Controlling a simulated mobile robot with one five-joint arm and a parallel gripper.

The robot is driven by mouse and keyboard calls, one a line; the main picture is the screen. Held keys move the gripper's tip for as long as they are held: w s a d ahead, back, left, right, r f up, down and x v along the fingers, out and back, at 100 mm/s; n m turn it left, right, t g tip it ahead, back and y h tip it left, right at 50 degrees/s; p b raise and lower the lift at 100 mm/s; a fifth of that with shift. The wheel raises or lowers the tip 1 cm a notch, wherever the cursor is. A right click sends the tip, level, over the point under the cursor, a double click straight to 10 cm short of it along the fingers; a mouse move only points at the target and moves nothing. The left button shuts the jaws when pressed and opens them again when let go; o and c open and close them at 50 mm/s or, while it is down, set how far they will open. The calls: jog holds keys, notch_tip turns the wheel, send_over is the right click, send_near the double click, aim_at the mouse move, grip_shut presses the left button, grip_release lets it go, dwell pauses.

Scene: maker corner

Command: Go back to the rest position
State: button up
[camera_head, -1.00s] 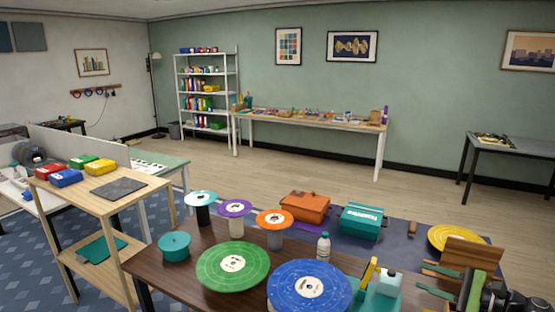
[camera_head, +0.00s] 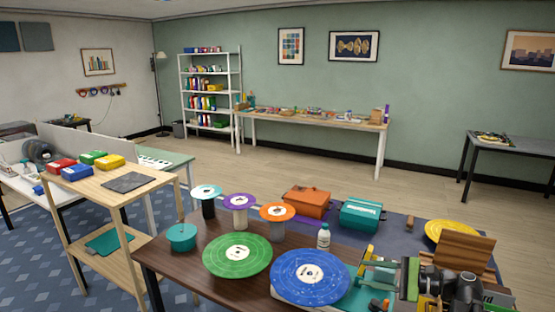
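My gripper (camera_head: 362,275) is at the lower right, in front of the right part of the dark brown table (camera_head: 190,285). Its two fingers point left and stand apart, with nothing visible between them. The black and green wrist of my arm is right of the fingers. The fingers appear close to a teal tray (camera_head: 352,300) and a yellow upright object (camera_head: 369,252), which my arm partly hides. I cannot tell whether they touch.
A blue disc (camera_head: 310,278), a green disc (camera_head: 237,256) and a clear bottle (camera_head: 323,236) are left of my gripper. A wooden holder (camera_head: 462,250) and a yellow disc (camera_head: 440,231) are behind my arm.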

jog(key=s+a+f+n+g+h, duration=0.25)
jog(key=a+f, duration=0.35)
jog(key=a, duration=0.3)
jog(key=s+a+f+n+g+h, duration=0.15)
jog(key=a+f+n+g, duration=0.35)
jog(key=a, duration=0.5)
jog(key=s+d+f+n+h, duration=0.1)
jog(key=d+f+n+h, duration=0.6)
jog(key=d+h, duration=0.3)
jog(key=shift+f, duration=0.6)
